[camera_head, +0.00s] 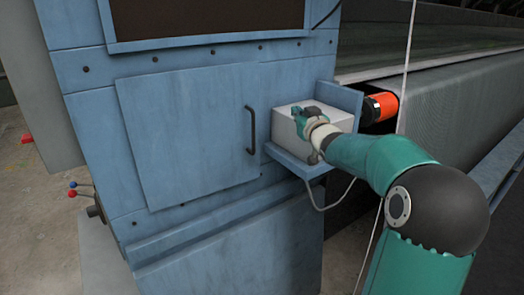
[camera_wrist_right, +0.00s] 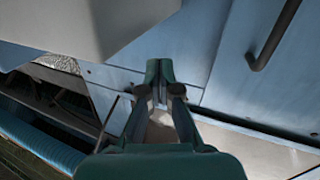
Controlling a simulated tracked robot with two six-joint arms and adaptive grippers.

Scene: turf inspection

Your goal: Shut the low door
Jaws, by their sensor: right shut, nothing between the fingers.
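The low door (camera_head: 185,140) is a flat blue panel on the front of the blue machine cabinet. It lies about flush with the cabinet face; I cannot tell whether a small gap remains. Its dark bar handle (camera_head: 252,130) is near the right edge, and shows at upper right in the right wrist view (camera_wrist_right: 275,38). My right gripper (camera_head: 306,122) is right of the handle, over the white box in the head view, apart from the door. In the wrist view its fingers (camera_wrist_right: 160,75) are together and empty. My left gripper is not in view.
A white box (camera_head: 284,128) sits on a blue bracket shelf (camera_head: 300,168) right of the door. An orange cylinder (camera_head: 381,107) and a conveyor belt (camera_head: 460,95) lie farther right. Small levers with red and blue knobs (camera_head: 73,189) stick out at lower left.

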